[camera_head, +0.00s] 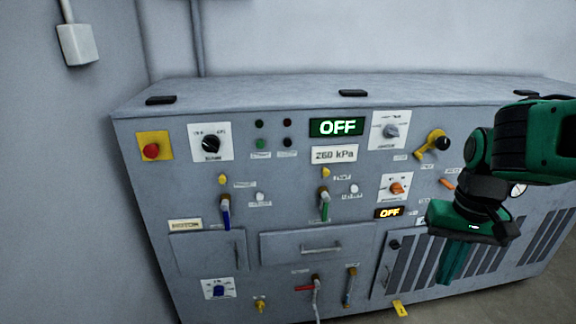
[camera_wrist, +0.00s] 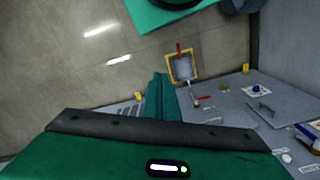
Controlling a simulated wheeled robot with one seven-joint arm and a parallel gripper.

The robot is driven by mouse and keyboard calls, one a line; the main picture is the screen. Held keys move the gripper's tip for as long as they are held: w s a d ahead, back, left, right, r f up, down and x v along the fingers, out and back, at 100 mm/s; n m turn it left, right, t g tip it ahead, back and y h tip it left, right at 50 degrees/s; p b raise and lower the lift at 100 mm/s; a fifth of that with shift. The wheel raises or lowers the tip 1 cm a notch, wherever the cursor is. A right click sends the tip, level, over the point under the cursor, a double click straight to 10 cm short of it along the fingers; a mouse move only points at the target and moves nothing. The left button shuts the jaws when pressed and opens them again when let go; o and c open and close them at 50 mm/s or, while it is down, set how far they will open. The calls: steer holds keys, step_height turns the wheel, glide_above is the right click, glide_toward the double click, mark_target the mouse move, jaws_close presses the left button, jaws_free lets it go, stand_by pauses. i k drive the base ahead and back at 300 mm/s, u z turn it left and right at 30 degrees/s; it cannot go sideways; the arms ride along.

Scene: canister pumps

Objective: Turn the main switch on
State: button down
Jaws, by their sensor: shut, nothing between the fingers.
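The grey panel carries several rotary switches, and their labels are too small to read, so I cannot tell which is the main switch. A black knob (camera_head: 211,143) is at the upper left, a grey knob (camera_head: 391,131) at the upper right, an orange knob (camera_head: 397,188) below that, and a blue knob (camera_head: 218,291) at the lower left. A green display (camera_head: 337,127) and a small orange display (camera_head: 389,212) both read OFF. My gripper (camera_head: 451,276) is shut and empty, pointing down before the panel's right part; it also shows in the wrist view (camera_wrist: 162,82).
A red button (camera_head: 151,151) sits on a yellow plate. Drawer handles (camera_head: 321,248) protrude. A yellow-framed plate (camera_wrist: 170,68) shows in the wrist view.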

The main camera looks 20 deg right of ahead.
mark_target(211, 143)
steer(key=u, duration=1.2)
steer(key=k, duration=1.5)
steer(key=z, duration=0.7)
steer(key=i, duration=1.7)
